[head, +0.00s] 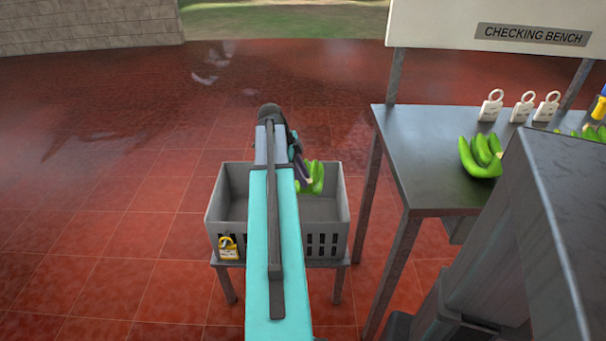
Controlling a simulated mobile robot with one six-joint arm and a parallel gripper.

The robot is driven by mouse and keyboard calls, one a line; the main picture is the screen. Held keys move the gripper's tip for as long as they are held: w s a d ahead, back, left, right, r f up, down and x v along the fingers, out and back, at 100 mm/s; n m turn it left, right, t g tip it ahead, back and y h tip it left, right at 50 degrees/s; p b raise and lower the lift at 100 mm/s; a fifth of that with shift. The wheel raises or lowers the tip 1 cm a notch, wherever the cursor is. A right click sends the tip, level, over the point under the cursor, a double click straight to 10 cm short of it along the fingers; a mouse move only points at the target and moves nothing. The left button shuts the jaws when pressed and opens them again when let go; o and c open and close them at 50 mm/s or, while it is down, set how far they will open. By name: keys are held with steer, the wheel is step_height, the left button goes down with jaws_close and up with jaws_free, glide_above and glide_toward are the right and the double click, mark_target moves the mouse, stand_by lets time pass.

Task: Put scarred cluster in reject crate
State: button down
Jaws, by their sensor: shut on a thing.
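A green banana cluster (315,178) shows just past the right side of my arm, over the grey crate (326,242). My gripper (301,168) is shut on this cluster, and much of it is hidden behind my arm. I cannot make out scars on the cluster at this size. The crate stands on a low stand and has a yellow tag (229,248) on its front left; I cannot read the tag. The visible part of the crate's inside looks empty, and my arm hides the middle.
The checking bench (420,150) stands at the right. Another green cluster (480,157) lies on it, with several white tags (522,107) behind and more green fruit (588,131) at the right edge. The red tiled floor left of the crate is clear.

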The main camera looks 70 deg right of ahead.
step_height(320, 180, down, 20)
steer(key=b, duration=1.1)
steer(key=shift+b, duration=0.4)
stand_by(0.7)
steer(key=shift+f, duration=0.35)
stand_by(0.8)
steer(key=c, duration=1.4)
jaws_free()
steer(key=shift+c, duration=0.2)
steer(key=p+v, duration=0.3)
steer(key=v, duration=1.1)
steer(key=shift+s, duration=0.1)
